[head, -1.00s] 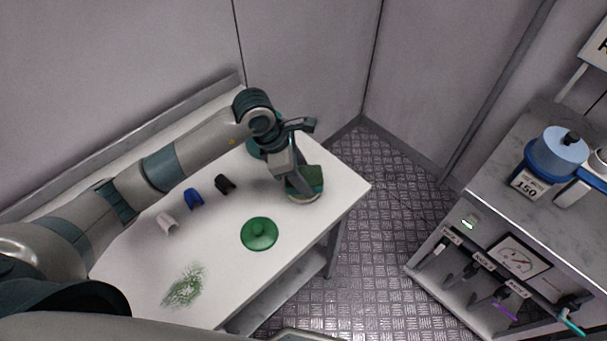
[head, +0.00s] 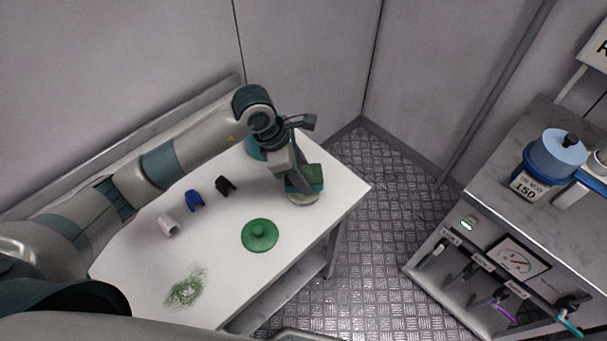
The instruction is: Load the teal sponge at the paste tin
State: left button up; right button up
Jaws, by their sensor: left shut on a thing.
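My left gripper (head: 300,182) is at the right end of the white table, shut on the teal sponge (head: 313,176). The sponge is a dark teal-green block, partly covered by the gripper. Directly under it is the paste tin (head: 304,201), a round tin of which only the pale lower rim shows. The sponge is at the tin's opening; I cannot tell how deep it sits or whether it touches the paste. A green round lid with a knob (head: 259,235) lies on the table in front of the tin. My right gripper is not in view.
On the white table (head: 225,270) are a white clip (head: 168,225), a blue clip (head: 194,200), a black clip (head: 225,186) and a green smear (head: 186,287). A teal round thing (head: 256,147) is partly behind my arm. A counter with a blue pot (head: 556,154) stands right.

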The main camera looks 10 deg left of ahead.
aim_at(312, 174)
pick_arm(q)
jog(key=shift+r+p, duration=1.1)
jog(key=shift+r, duration=1.65)
jog(key=shift+m, duration=0.3)
jog(key=m, duration=0.1)
jog(key=s+a+m+g, duration=0.1)
jog(key=m, duration=0.1)
jog(key=r+m+g+b, duration=0.1)
jog(key=m, duration=0.1)
jog(key=shift+s+a, duration=0.2)
jog(key=shift+s, duration=0.15)
jog(key=s+a+r+m+g+y+b, duration=0.1)
jog(key=a+m, duration=0.3)
jog(key=m, duration=0.4)
jog(key=s+a+r+m+g+y+b, duration=0.1)
jog(key=s+a+r+m+g+y, duration=0.1)
jog(key=m, duration=0.5)
jog(key=shift+s+a+r+m+g+y, duration=0.35)
jog(key=shift+s+a+r+y, duration=0.25)
jog(key=shift+s+a+r, duration=0.6)
